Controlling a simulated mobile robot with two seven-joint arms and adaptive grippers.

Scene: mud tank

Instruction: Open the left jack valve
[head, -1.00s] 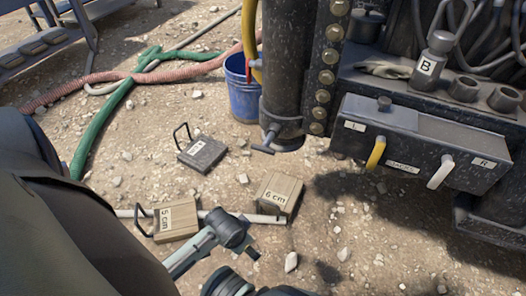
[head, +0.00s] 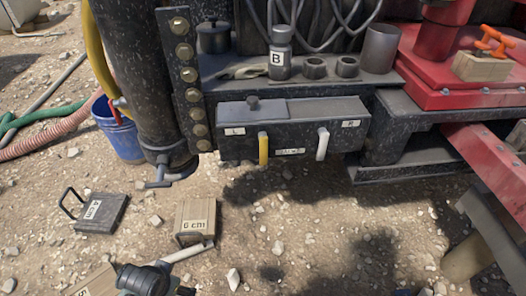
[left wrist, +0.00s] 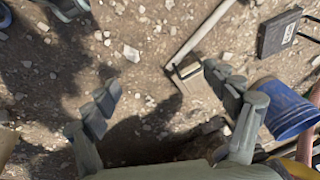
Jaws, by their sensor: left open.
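The valve box (head: 290,112) is a dark grey box below the rig's shelf in the head view. Its left lever, the yellow handle (head: 263,149), hangs down near the L label (head: 234,131). The right lever, the white handle (head: 322,144), hangs down near the R label. My left gripper (left wrist: 163,80) is open and empty over gravel in the left wrist view, where neither lever can be made out. Part of my left arm shows at the bottom of the head view, apart from the levers. My right gripper is not in view.
A 6 cm wooden block (head: 196,217), a dark pad with a handle (head: 100,212) and another block (head: 98,282) lie on the ground. A blue bucket (head: 120,135) stands beside the vertical column (head: 140,75). A red frame (head: 490,170) is at right.

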